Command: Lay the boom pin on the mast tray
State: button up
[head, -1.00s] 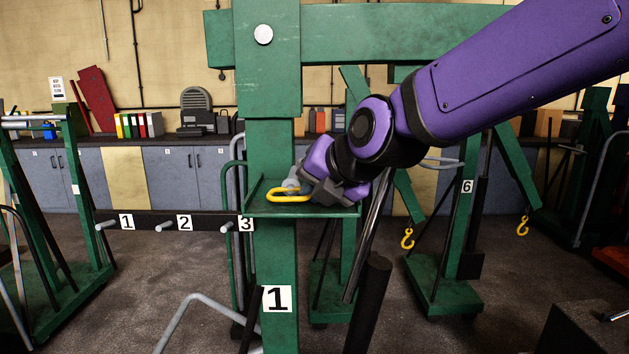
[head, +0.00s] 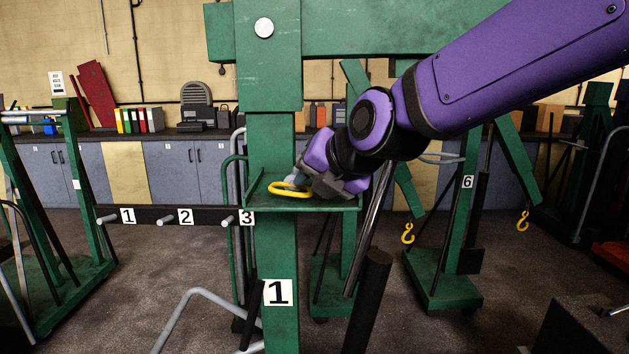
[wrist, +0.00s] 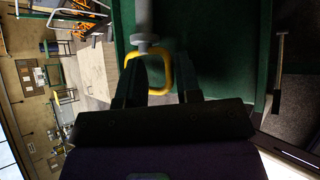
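The boom pin has a grey shaft and a yellow loop handle (head: 288,190). It is at the green mast tray (head: 259,203), its loop at the tray's left front. In the wrist view the yellow loop (wrist: 168,72) and grey shaft (wrist: 143,18) lie over the green tray surface (wrist: 200,45). My gripper (head: 314,188) is low at the tray, just right of the loop. In the wrist view its two dark fingers (wrist: 160,75) stand apart, with part of the loop between them; the left finger overlaps the loop. Whether the loop touches a finger is unclear.
The green mast (head: 271,150) rises behind the tray, with a beam above. A dark bar with numbered pegs (head: 163,221) extends left of it. A black handle (head: 368,300) stands at front right. Other green hoists with yellow hooks (head: 408,233) stand behind.

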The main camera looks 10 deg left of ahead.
jog(key=shift+d+f, duration=0.15)
jog(key=shift+f, duration=0.1)
jog(key=shift+s+d, duration=0.1)
jog(key=v, duration=1)
jog(key=shift+r, duration=0.45)
jog(key=shift+s, duration=0.15)
jog(key=s+d+f+m+h, duration=0.1)
jog(key=d+f+m+h, duration=0.1)
jog(key=d+m, duration=0.8)
jog(key=s+d+f+m+h, duration=0.1)
jog(key=d+m+h, duration=0.2)
jog(key=d+m, duration=0.7)
jog(key=s+d+f+m+g+h, duration=0.1)
jog(key=s+d+f+m, duration=0.2)
jog(key=s+d+m, duration=0.2)
jog(key=s+d+f+m+h, duration=0.2)
jog(key=s+d+m, duration=0.4)
jog(key=d+m, duration=0.5)
jog(key=shift+f+m+g, duration=0.4)
jog(key=shift+f, duration=0.25)
